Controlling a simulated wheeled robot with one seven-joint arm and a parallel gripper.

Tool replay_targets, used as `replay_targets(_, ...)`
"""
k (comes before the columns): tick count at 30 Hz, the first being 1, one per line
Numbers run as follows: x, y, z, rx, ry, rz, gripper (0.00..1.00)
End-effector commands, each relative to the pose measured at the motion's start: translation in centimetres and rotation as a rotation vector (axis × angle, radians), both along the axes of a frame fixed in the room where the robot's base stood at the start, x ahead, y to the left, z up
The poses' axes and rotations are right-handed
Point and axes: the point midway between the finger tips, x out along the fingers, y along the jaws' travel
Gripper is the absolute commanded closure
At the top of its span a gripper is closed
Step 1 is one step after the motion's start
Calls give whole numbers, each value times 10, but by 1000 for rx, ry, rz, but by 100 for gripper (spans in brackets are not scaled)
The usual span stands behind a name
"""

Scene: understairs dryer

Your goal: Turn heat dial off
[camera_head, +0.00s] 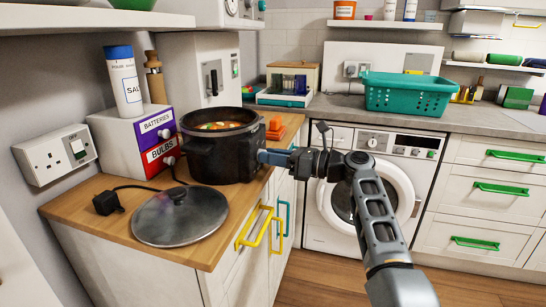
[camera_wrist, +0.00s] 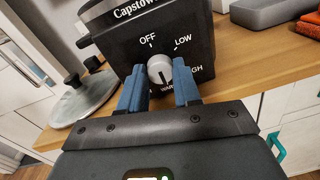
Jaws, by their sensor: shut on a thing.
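The heat dial (camera_wrist: 160,68) is a light grey round knob on the front of a black slow cooker (camera_head: 215,160). The labels OFF, LOW, HIGH and WARM stand around it. In the wrist view, a dark mark on the knob seems to point down toward WARM. My gripper (camera_wrist: 159,90) has its blue fingers on the two sides of the dial and is shut on it. In the head view my gripper (camera_head: 267,157) reaches the cooker's right side, and the dial is hidden there. The cooker is open, with food inside.
A glass lid (camera_head: 180,215) lies on the wooden counter (camera_head: 80,200) left of the cooker. Batteries and bulbs boxes (camera_head: 157,130) stand behind it. A wall socket (camera_head: 55,155) is at the left. Yellow handles (camera_head: 255,228) stick out below the counter, and a washing machine (camera_head: 335,195) stands behind my arm.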

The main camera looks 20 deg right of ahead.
Motion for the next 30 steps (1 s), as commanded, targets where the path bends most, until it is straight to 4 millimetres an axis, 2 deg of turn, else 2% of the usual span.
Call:
replay_targets(11,-1,0,-1,-113,-158,1,98)
replay_targets(30,-1,0,-5,-468,-646,0,98)
